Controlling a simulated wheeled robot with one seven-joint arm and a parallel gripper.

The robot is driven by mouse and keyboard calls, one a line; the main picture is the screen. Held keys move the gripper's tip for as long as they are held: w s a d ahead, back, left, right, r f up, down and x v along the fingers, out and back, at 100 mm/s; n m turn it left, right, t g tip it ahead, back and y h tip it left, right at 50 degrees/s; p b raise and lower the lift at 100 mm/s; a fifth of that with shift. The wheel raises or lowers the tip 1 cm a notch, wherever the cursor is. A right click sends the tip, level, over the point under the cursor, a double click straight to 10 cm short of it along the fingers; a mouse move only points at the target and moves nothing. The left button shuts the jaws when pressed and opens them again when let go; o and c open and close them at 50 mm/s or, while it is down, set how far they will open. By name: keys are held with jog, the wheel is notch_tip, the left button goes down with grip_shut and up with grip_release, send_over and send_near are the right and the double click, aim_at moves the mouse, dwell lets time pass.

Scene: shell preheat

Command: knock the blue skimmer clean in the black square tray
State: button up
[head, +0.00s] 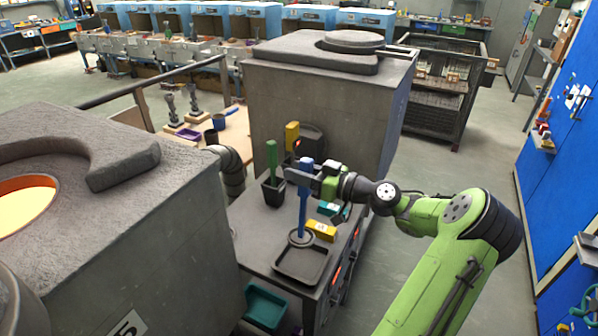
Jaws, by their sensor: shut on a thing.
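The blue skimmer (304,202) is held upright, its blue handle in my gripper (305,176). My gripper is shut on the upper part of the handle. The skimmer's round grey head (301,238) is at the far edge of the black square tray (288,273). I cannot tell whether the head touches the tray or hangs above it. The tray lies on the front end of the dark bench, and its visible floor looks bare.
A black pot (272,192) with a green-handled tool (272,158) stands behind the skimmer. A yellow block (322,231) and a teal block (333,210) lie to its right. A furnace with a glowing opening (25,203) stands left. A teal bin (265,306) is below the bench.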

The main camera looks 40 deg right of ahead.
aim_at(302, 203)
jog(key=shift+s+d+f+b, duration=0.15)
jog(key=shift+s+f+b, duration=0.2)
jog(key=shift+s+f, duration=0.1)
notch_tip(302, 203, down, 8)
jog(key=b, duration=0.6)
jog(key=shift+w+r, duration=0.15)
jog(key=shift+f+b, duration=0.6)
jog(key=shift+b, duration=0.15)
jog(key=shift+r+p, duration=2.9)
jog(key=shift+r, duration=1.65)
